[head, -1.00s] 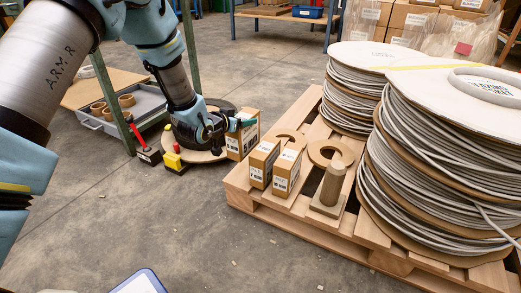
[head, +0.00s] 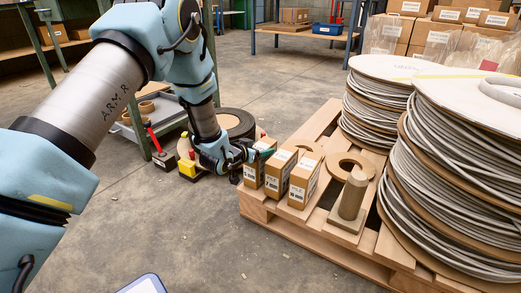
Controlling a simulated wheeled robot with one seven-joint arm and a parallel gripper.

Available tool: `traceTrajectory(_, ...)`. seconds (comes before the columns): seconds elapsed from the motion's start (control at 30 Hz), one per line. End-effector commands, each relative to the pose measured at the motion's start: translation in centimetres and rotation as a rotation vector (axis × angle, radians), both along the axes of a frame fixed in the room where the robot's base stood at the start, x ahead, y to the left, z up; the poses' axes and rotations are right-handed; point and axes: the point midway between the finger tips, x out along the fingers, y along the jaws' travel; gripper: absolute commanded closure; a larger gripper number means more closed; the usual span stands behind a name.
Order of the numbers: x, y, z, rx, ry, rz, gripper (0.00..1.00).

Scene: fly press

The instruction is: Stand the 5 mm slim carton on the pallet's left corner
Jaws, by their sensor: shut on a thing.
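My gripper (head: 263,151) is shut on a slim brown carton (head: 252,175) and is at its top. The held carton is upright at the left corner of the wooden pallet (head: 256,209). I cannot tell whether its base touches the boards. Its label is too small to read. Two similar cartons with white labels stand upright on the pallet just right of it: a middle one (head: 280,174) and a right one (head: 304,183). The middle carton is close beside the held one.
Red and yellow items (head: 187,168) are left of the gripper.

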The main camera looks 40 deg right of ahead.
Motion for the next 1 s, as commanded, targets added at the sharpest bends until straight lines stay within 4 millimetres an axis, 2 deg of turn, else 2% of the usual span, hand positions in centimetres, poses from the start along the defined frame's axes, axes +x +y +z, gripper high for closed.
traceTrajectory(0.03, 0.0, 0.0, -0.1, 0.0, 0.0, 0.0, 0.28)
traceTrajectory(0.3, 0.0, 0.0, -0.1, 0.0, 0.0, 0.0, 0.0)
traceTrajectory(0.6, 0.0, 0.0, 0.5, -0.001, 0.0, 0.0, 0.0)
traceTrajectory(0.77, -0.5, 2.0, 1.5, 0.002, 0.002, 0.002, 0.0)
traceTrajectory(1.0, -1.7, 6.7, 3.4, 0.003, 0.002, 0.002, 0.0)
